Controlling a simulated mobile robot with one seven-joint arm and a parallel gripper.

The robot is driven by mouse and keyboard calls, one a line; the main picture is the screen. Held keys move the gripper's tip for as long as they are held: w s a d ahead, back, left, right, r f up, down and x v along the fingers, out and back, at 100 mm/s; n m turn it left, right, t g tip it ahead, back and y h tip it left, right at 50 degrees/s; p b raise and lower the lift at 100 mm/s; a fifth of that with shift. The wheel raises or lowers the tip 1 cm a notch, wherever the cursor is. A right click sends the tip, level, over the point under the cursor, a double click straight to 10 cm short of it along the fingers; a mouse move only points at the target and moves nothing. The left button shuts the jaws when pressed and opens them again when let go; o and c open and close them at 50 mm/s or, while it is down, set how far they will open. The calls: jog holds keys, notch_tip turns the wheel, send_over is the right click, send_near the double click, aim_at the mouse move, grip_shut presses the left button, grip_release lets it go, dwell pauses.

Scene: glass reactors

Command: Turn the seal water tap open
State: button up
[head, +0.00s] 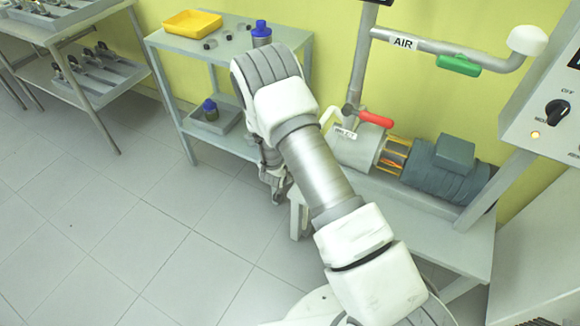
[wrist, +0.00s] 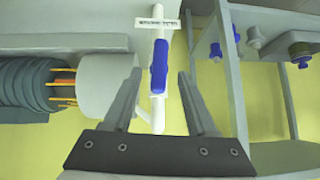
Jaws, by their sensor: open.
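The seal water tap's blue handle (wrist: 159,66) shows in the wrist view on a thin white pipe (wrist: 158,118), lying along the pipe. A small white label (wrist: 157,23) with text too blurred to read with certainty is near the handle. My gripper (wrist: 159,74) is open, with one finger on each side of the pipe and the blue handle between the fingertips in the picture. I cannot tell whether the fingers touch it. In the head view my gripper (head: 274,170) is partly hidden by my arm, and the blue handle is not visible there.
A pump with a grey-blue motor (head: 446,168) stands on a grey bench at the right. A red handle (head: 376,119) is above it, and a green handle (head: 458,64) is on the AIR pipe. A shelf with a yellow tray (head: 192,23) stands behind. Floor at left is clear.

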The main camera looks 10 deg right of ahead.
jog(key=p+v, duration=0.2)
jog(key=v, duration=1)
jog(key=s+a+r+n+y, duration=0.1)
jog(key=a+r+n+y, duration=0.15)
jog(key=r, duration=0.85)
jog(key=s+a+r+n+y, duration=0.1)
jog(key=r+y, duration=0.3)
jog(key=r, duration=0.8)
jog(key=s+d+r+n+g+h, duration=0.1)
jog(key=s+d+r, duration=0.25)
jog(key=s, duration=0.35)
jog(key=s+d+r+n, duration=0.25)
jog(key=s+r, duration=0.25)
jog(key=s, duration=0.3)
jog(key=s+d+r+n+g+h, duration=0.1)
jog(key=s+d+r, duration=0.35)
jog(key=s, duration=0.25)
notch_tip(320, 180, up, 12)
jog(key=p, duration=1.2)
jog(key=shift+s+r, duration=0.15)
jog(key=shift+s, duration=0.3)
